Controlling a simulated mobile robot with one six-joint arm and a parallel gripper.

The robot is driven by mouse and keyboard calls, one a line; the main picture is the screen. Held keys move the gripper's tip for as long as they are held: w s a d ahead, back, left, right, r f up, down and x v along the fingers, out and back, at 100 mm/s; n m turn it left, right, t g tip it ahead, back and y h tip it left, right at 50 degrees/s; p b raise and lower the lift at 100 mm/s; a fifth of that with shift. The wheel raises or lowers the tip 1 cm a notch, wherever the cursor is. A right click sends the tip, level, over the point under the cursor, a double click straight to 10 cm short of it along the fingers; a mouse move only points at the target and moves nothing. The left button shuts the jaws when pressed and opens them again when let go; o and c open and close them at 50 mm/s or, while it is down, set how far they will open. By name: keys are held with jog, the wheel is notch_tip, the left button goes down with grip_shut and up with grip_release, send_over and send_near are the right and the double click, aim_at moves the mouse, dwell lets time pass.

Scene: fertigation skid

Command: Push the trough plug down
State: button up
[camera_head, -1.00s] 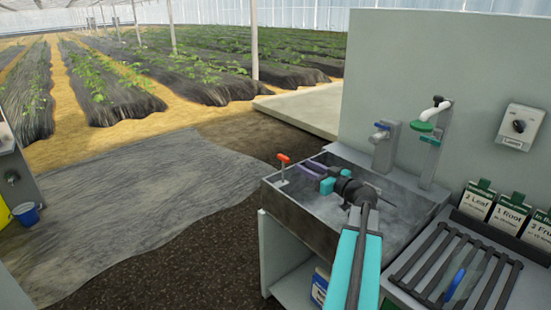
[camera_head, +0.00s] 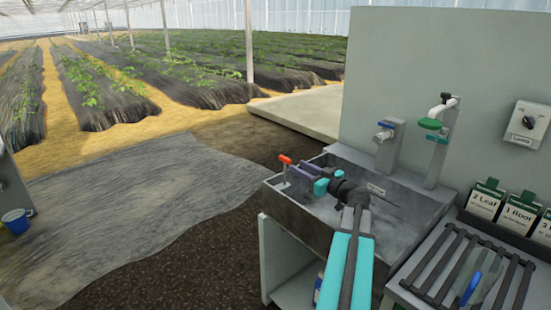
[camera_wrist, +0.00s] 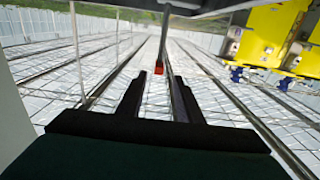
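The trough plug shows as an orange-red handle (camera_head: 285,159) on a thin upright stem, at the left corner of the grey trough (camera_head: 404,232). My gripper (camera_head: 298,171) reaches over the trough from the right, its purple fingers pointing left, with the tips close beside the plug. In the wrist view the two dark fingers (camera_wrist: 157,82) stand apart with nothing between them. The red handle (camera_wrist: 158,68) shows small, just beyond the tips and in line with the gap. I cannot tell whether a finger touches the plug. The plug's lower end is hidden.
A slatted rack (camera_head: 462,262) and labelled cards (camera_head: 487,198) are at right. Yellow objects (camera_wrist: 268,35) show in the wrist view. The floor at left is open.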

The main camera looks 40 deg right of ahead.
aim_at(280, 157)
jog(key=w+p, duration=0.1)
jog(key=w, duration=0.3)
jog(key=w+p, duration=0.1)
jog(key=w, duration=0.3)
jog(key=w+d+p, duration=0.1)
jog(key=w, duration=0.4)
grip_shut()
